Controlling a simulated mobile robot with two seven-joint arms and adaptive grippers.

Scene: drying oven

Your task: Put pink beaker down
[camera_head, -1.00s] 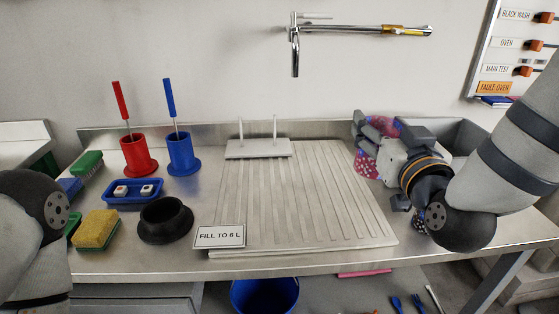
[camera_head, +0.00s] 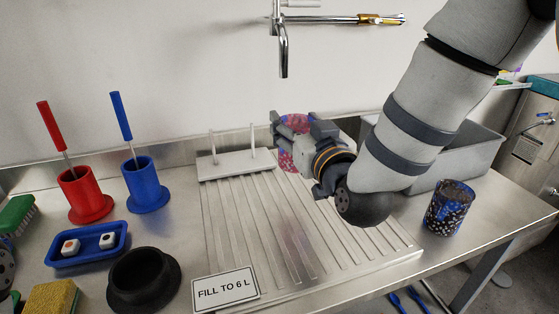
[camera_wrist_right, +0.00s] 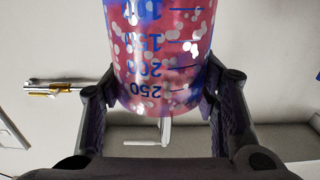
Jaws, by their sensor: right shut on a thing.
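The pink beaker (camera_head: 287,160), blotched pink, blue and white, is held by my right gripper (camera_head: 304,138). In the head view it shows over the back of the ribbed drainboard (camera_head: 235,215), just right of the white peg rack (camera_head: 236,163), and is largely covered by the fingers. In the right wrist view the beaker (camera_wrist_right: 165,55) sits between the two fingers (camera_wrist_right: 158,105), with its scale numbers upside down in the picture. Whether its base touches anything is hidden. My left gripper is not in view.
A blue patterned beaker (camera_head: 450,208) stands on the counter at right, near the sink basin (camera_head: 480,145). The tap (camera_head: 283,50) hangs above. Red (camera_head: 82,195) and blue (camera_head: 146,185) holders, a blue tray (camera_head: 87,247) and a black ring (camera_head: 143,282) stand left. The drainboard's middle is bare.

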